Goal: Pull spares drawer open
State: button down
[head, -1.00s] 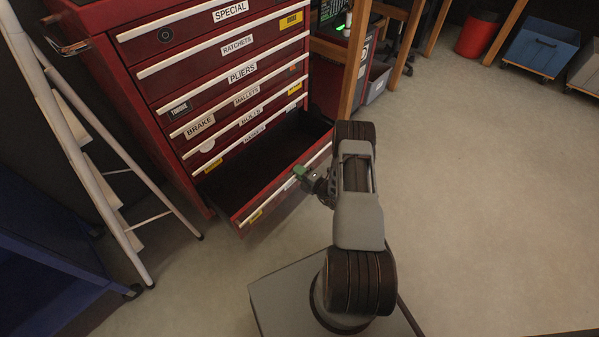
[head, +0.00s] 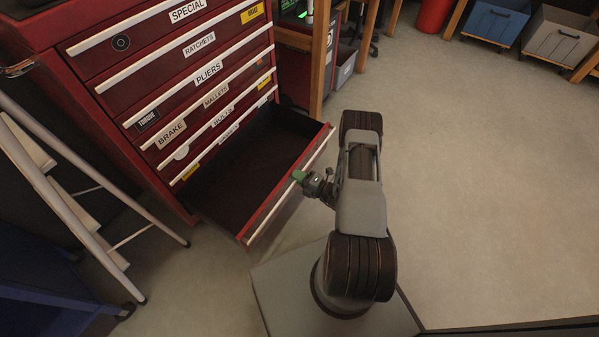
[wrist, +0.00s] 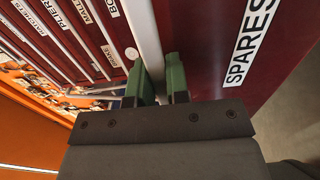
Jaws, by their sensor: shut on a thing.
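The spares drawer (head: 222,191) is the lowest drawer of the red cabinet and stands well open, its dark inside showing and looking empty. Its white handle strip (head: 267,218) runs along the top of its front and also shows in the wrist view (wrist: 144,38). The SPARES label (wrist: 251,42) is on the drawer front to the right in the wrist view. My gripper (head: 299,175) has green fingers, which sit on either side of the handle strip in the wrist view (wrist: 159,82). It is shut on the strip, whose stretch between the fingertips is partly hidden.
The red cabinet's upper drawers (head: 185,75) are shut. A white stepladder (head: 75,205) stands left of the cabinet, with a dark blue unit (head: 35,290) in front of it. A wooden bench leg (head: 321,60) rises behind the drawer. The floor (head: 470,180) to the right is clear.

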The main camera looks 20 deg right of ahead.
jog(key=c, duration=1.1)
grip_release()
jog(key=p+v, duration=0.2)
jog(key=v, duration=1.1)
jog(key=shift+s+d, duration=0.25)
jog(key=shift+s, duration=0.05)
jog(key=w+a+r+n+g+y+p, duration=0.1)
jog(key=a+r+n+g+p, duration=0.3)
jog(key=r+n, duration=0.55)
jog(key=w+a+r+n+g+y+p, duration=0.15)
jog(key=r+n+g+p, duration=0.4)
jog(key=r, duration=0.65)
jog(key=a+r+n+g+p, duration=0.3)
jog(key=r+n+g+p, duration=0.15)
jog(key=r+n, duration=0.5)
jog(key=s+a+r+n+t+h+p, duration=0.1)
jog(key=s+a+r+n+h+p, duration=0.1)
jog(key=r+n+h+p, duration=0.2)
jog(key=s+a+r+n+h+p, duration=0.2)
jog(key=r+n+p, duration=0.4)
jog(key=r+n, duration=0.5)
jog(key=s+a+r+n+t+h+p, duration=0.1)
jog(key=s+r+n+h+p, duration=0.2)
jog(key=r, duration=1.7)
jog(key=n+h+p, duration=0.2)
jog(key=n+h, duration=0.1)
jog(key=n, duration=0.2)
jog(key=shift+s+a+r+t, duration=0.15)
jog(key=shift+s+a+t, duration=0.15)
jog(key=shift+a, duration=0.1)
